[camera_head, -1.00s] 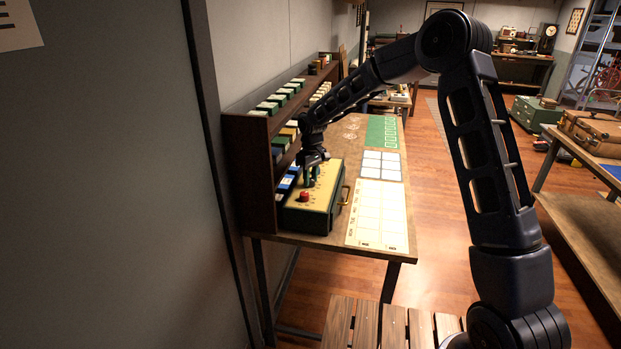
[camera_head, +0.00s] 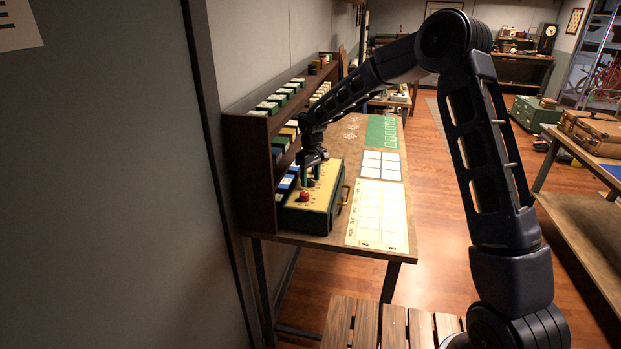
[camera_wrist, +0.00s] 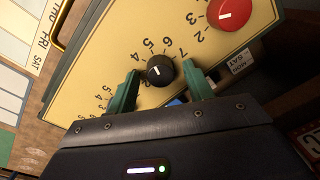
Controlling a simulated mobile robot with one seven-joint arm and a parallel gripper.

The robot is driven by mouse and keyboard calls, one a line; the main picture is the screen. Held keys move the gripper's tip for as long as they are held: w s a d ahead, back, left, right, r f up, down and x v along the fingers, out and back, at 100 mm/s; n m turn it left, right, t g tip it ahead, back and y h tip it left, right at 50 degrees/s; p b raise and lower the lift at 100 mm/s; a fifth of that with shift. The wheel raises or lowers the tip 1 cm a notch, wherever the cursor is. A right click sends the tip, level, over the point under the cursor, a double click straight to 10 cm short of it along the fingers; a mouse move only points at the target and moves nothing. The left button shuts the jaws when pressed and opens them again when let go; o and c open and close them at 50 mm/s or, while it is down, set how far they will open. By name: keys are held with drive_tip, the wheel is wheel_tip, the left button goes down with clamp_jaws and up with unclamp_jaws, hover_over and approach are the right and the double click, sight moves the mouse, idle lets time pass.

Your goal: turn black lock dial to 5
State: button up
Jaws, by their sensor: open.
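The black lock dial (camera_wrist: 160,70) sits on the cream top panel (camera_wrist: 110,62) of a green box, with printed numbers around it. Its white mark lies towards the left of the knob in the wrist view; I cannot tell exactly which number it meets. My gripper (camera_wrist: 162,88) is open, its two green fingers on either side of the black dial, with visible gaps. In the head view my gripper (camera_head: 310,178) is over the box panel. A red dial (camera_wrist: 229,13) with its own numbers is at the wrist view's upper right; it also shows in the head view (camera_head: 304,196).
The box (camera_head: 308,217) stands on a wooden table (camera_head: 290,238) against a dark shelf (camera_head: 252,180) of small boxes at the left. A calendar sheet (camera_head: 379,215) lies right of the box, beyond its handle (camera_head: 345,195). A wall is close on the left.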

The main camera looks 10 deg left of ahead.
sight(313, 179)
wheel_tip(313, 179, up, 11)
drive_tip(key=shift+w+d+f, duration=0.15)
drive_tip(key=shift+w, duration=0.05)
idle(0.3)
drive_tip(key=s+d+r+m+t, duration=0.15)
drive_tip(key=d+r, duration=0.35)
drive_tip(key=d, duration=0.5)
drive_tip(key=s+d+r+m, duration=0.2)
drive_tip(key=s+d+r, duration=0.15)
drive_tip(key=d, duration=0.55)
drive_tip(key=s+d+r+m+t, duration=0.1)
drive_tip(key=s+d+r+m, duration=0.1)
drive_tip(key=d+r, duration=0.6)
drive_tip(key=s+d+f+m+t, duration=0.1)
drive_tip(key=s+d+f+m, duration=0.1)
drive_tip(key=s+d, duration=0.9)
drive_tip(key=s+d+f+m+t, duration=0.1)
drive_tip(key=s+d+m, duration=0.3)
drive_tip(key=s+d, duration=0.7)
drive_tip(key=shift+d+f+t, duration=0.35)
drive_tip(key=shift+d+f, duration=0.2)
drive_tip(key=shift+f, duration=0.25)
